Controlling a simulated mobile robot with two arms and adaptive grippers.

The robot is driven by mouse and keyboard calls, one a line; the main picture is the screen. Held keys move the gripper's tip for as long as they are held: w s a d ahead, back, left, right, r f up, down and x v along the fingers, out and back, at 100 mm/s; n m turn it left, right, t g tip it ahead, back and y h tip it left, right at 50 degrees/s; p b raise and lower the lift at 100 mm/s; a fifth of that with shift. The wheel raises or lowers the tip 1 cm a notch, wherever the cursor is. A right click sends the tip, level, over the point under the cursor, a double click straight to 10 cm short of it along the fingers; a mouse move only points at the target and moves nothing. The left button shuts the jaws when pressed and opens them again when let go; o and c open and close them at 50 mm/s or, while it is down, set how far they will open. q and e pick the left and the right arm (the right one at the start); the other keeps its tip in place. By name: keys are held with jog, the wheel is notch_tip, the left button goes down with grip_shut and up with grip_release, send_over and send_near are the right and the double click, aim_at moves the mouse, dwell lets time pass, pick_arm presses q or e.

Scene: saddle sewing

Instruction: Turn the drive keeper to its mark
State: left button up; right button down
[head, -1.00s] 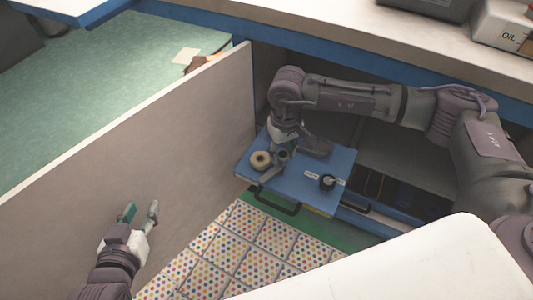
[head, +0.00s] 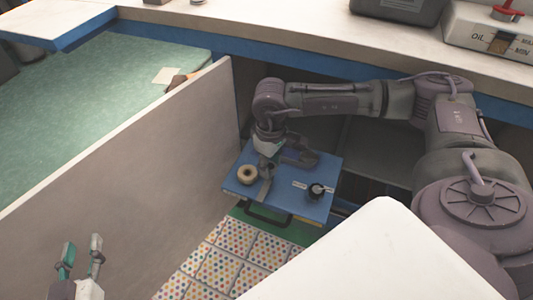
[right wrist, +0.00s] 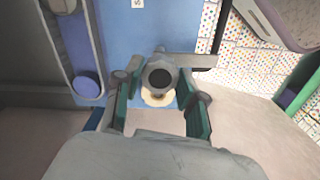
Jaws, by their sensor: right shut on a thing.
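The grey keeper, a round hub with a flat arm, sits on the blue panel (head: 290,198) in the head view. In the right wrist view its dark-centred hub (right wrist: 160,77) is between my right gripper's green-padded fingers (right wrist: 158,104), and its arm points right. My right gripper is shut on it; pad contact is partly hidden. In the head view the right gripper (head: 268,166) reaches down over the panel's left part. No mark can be made out. My left gripper (head: 80,254) is open and empty at lower left, in front of the grey partition.
A dark handle (head: 268,217) juts from the panel's front edge. The partition (head: 150,160) bounds the left side.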

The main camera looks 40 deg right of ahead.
jog(key=shift+w, duration=0.1)
jog(key=c, duration=0.7)
grip_release()
jog(key=shift+o, duration=0.2)
notch_tip(320, 180, up, 12)
